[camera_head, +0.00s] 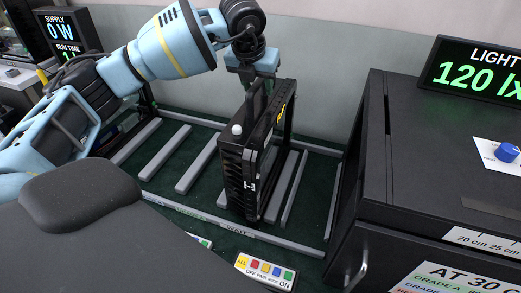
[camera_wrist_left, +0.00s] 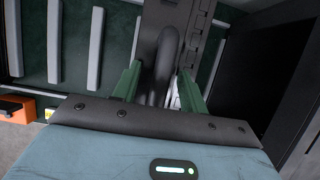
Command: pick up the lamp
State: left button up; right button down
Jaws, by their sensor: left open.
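The lamp (camera_head: 248,165) is a black, finned floodlight housing marked "1-3" with a yellow label and a white knob. It stands upright on the grey-slatted green rack floor. My left gripper (camera_head: 254,80) is above its top, pointing down. In the left wrist view the green fingers (camera_wrist_left: 158,85) are open, one on each side of the lamp's dark handle (camera_wrist_left: 166,60). I cannot tell whether the fingers touch the handle. My right gripper is not in view.
A black cabinet (camera_head: 425,150) stands close on the right, with a display reading "120 lx" (camera_head: 480,72) on top. A panel of coloured buttons (camera_head: 265,271) lies in front. Grey slats (camera_head: 198,158) left of the lamp are bare. A wall (camera_head: 320,80) is behind.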

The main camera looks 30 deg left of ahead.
pick_arm(q)
jog(key=shift+f, duration=0.2)
dwell(0.3)
grip_shut()
dwell(1.3)
jog(key=shift+w+r, duration=0.15)
jog(key=shift+r, duration=0.15)
